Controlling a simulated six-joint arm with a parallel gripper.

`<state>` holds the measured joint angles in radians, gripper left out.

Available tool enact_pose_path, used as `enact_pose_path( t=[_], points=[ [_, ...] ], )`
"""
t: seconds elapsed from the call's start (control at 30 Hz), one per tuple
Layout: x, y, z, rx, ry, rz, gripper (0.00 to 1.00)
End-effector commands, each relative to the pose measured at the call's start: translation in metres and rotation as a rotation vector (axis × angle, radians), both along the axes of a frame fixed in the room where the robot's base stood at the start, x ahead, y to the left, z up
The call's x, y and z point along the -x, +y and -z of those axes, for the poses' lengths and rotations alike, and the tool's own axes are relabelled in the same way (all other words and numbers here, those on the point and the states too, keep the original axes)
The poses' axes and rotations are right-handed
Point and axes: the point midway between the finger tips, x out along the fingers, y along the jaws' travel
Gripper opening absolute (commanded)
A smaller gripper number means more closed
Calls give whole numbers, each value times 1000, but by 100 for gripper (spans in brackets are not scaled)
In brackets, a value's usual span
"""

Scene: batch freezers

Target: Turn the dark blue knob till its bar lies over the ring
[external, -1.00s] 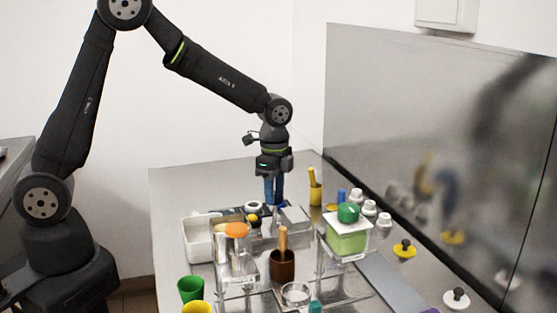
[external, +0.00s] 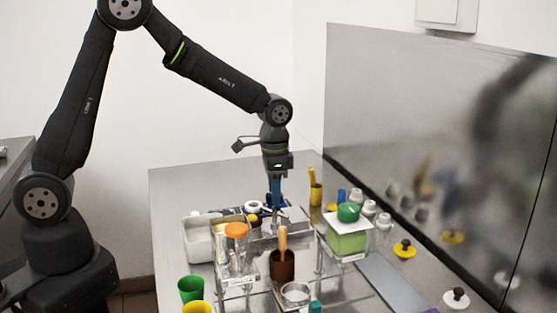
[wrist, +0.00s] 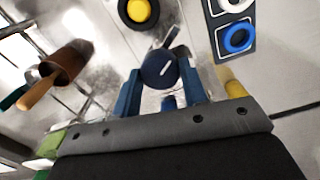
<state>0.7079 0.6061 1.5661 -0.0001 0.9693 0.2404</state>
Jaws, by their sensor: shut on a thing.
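I cannot make out which mark is the ring.
A yellow button (wrist: 138,11) sits beyond the knob. A brown cup (wrist: 68,64) with a wooden stick stands left.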

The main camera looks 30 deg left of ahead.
Motion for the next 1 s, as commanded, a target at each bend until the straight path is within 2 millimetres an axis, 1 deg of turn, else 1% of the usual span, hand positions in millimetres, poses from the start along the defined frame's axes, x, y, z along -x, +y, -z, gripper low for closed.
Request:
enact_pose_path(
  t=[0.6, 0.8, 1.0],
  points=[
    [0, 0, 0, 0, 0, -581, 17],
    [0, 0, 0, 0, 0, -740, 17],
    [0, 0, 0, 0, 0, -858, 17]
  ],
)
